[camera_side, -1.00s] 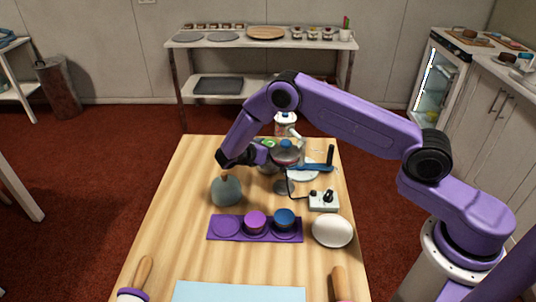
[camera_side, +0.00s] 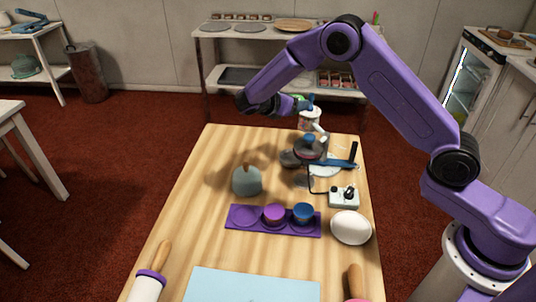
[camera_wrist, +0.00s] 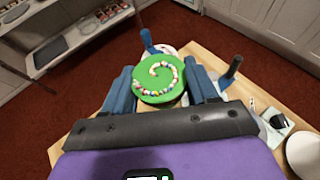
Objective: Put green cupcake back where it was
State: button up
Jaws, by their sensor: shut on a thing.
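The green cupcake (camera_wrist: 152,88), topped with a spiral of coloured beads, is between the two blue fingers of my gripper (camera_wrist: 161,78) in the wrist view. My gripper (camera_side: 301,104) is shut on it, high over the far end of the table, and the green top (camera_side: 298,97) just shows in the side view. A purple tray (camera_side: 241,227) lies mid-table. Its left recess (camera_side: 243,215) is empty. A purple cupcake (camera_side: 274,214) sits in the middle one and a blue cupcake (camera_side: 303,212) in the right one.
Below my gripper stands a turntable device (camera_side: 310,150) with a blue-topped item, beside a blue-handled tool (camera_side: 340,163). A grey-green lidded pot (camera_side: 246,181) stands left of it. A control box (camera_side: 344,196) and white oval (camera_side: 350,227) are at right. A light-blue mat (camera_side: 250,285) lies in front.

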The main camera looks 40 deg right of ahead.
jog(key=s+a+f+n+t+y, duration=0.1)
jog(key=s+a+f+n+t, duration=0.15)
jog(key=s+a, duration=0.35)
jog(key=s+a+f+n+t+y, duration=0.1)
jog(key=s+a+f+n+t, duration=0.2)
jog(key=a, duration=0.5)
jog(key=s+a+n+t+y, duration=0.3)
jog(key=s+a+n+y, duration=0.15)
jog(key=s, duration=0.85)
jog(key=m, duration=0.1)
send_over(242, 216)
jog(key=shift+h, duration=0.25)
jog(key=f, duration=0.9)
jog(key=shift+s+d+f, duration=0.2)
jog(key=shift+s+f, duration=0.1)
jog(key=shift+s, duration=0.1)
jog(key=shift+w+a+f, duration=0.25)
jog(key=shift+w+f, duration=0.2)
jog(key=shift+f, duration=1.6)
